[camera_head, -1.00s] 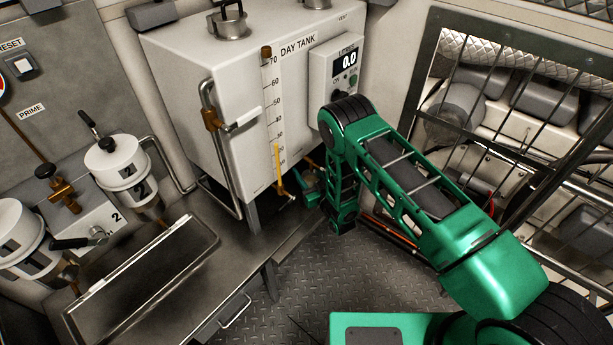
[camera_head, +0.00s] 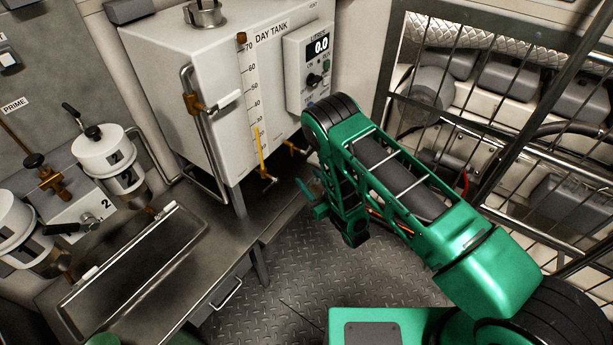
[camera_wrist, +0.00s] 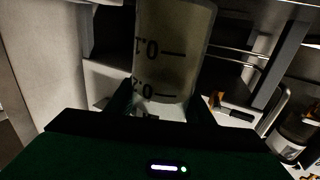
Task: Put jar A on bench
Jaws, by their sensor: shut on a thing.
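My gripper (camera_wrist: 160,108) is shut on a translucent jar (camera_wrist: 174,48) with upside-down marks 0.1 and 0.2. I take it for jar A, though no letter shows. The jar stands between the two dark fingers in the wrist view, and its far end is cut off by the top edge. In the head view my gripper (camera_head: 315,196) is low beside the day tank, largely behind my green arm, and the jar cannot be made out there. The metal bench (camera_head: 222,238) runs along the left, below the tank.
The day tank (camera_head: 185,75) stands at the back, with valves low on its front. A shallow tray (camera_head: 135,262) is set in the bench. Two white canisters (camera_head: 100,150) (camera_head: 12,220) stand behind it. A barred cage (camera_head: 500,110) is at right. Chequered floor (camera_head: 290,265) is open between.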

